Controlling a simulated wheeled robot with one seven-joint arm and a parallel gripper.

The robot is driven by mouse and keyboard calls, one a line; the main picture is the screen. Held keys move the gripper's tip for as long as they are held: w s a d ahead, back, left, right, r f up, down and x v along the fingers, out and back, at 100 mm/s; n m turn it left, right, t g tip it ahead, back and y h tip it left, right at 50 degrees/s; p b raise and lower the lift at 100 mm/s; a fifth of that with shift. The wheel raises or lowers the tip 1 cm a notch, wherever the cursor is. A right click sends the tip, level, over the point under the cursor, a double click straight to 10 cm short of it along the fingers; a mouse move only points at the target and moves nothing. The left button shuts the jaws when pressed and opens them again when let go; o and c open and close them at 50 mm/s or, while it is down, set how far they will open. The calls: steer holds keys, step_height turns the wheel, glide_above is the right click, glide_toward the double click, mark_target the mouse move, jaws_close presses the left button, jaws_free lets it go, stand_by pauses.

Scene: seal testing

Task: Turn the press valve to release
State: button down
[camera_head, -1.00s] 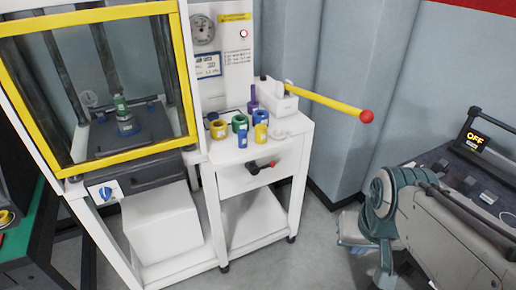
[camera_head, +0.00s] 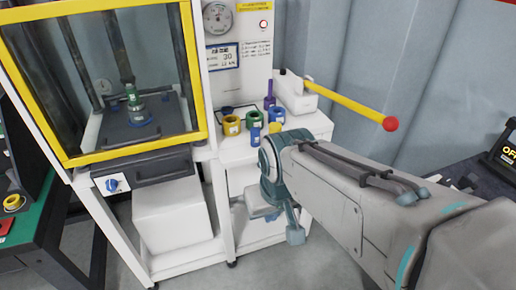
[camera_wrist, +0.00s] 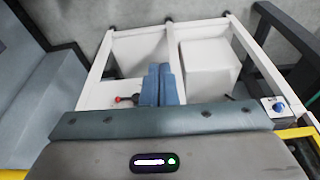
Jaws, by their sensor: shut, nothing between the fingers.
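The press's front panel carries a blue knob (camera_head: 113,185) on a white plate, below the yellow-framed window; it also shows at the right of the wrist view (camera_wrist: 278,106). A black lever with a red ball end (camera_wrist: 125,98) sits on the front of the white bench, just left of my fingers in the wrist view. My arm hides this lever in the head view. I cannot tell from labels which of the two is the valve. My gripper (camera_wrist: 160,70) is shut and empty, with its blue fingers together, apart from the knob. Lever contact is not visible.
A yellow pump handle (camera_head: 345,103) with a red ball sticks out rightward over the bench. Several coloured rings and cylinders stand on the bench top (camera_head: 232,152). A white box (camera_head: 172,215) sits below the press. A green-topped table (camera_head: 50,212) stands left.

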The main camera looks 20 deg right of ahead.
steer(key=shift+d, duration=0.1)
steer(key=w+d+f+t+b, duration=0.7)
steer(key=w+d+f+b, duration=0.2)
steer(key=w, duration=0.2)
steer(key=w+d+f+t+b, duration=0.7)
steer(key=w+d+f+b, duration=0.2)
steer(key=w, duration=0.3)
steer(key=shift+d+f+y, duration=0.3)
steer(key=shift+d+f, duration=0.05)
steer(key=shift+f, duration=0.15)
steer(key=w+f+b, duration=0.2)
steer(key=w+f, duration=0.2)
steer(key=w, duration=0.6)
steer(key=shift+w+a+f, duration=0.2)
steer(key=shift+w+f, duration=0.05)
steer(key=shift+w, duration=0.1)
steer(key=shift+d+f, duration=0.1)
steer(key=shift+d, duration=0.1)
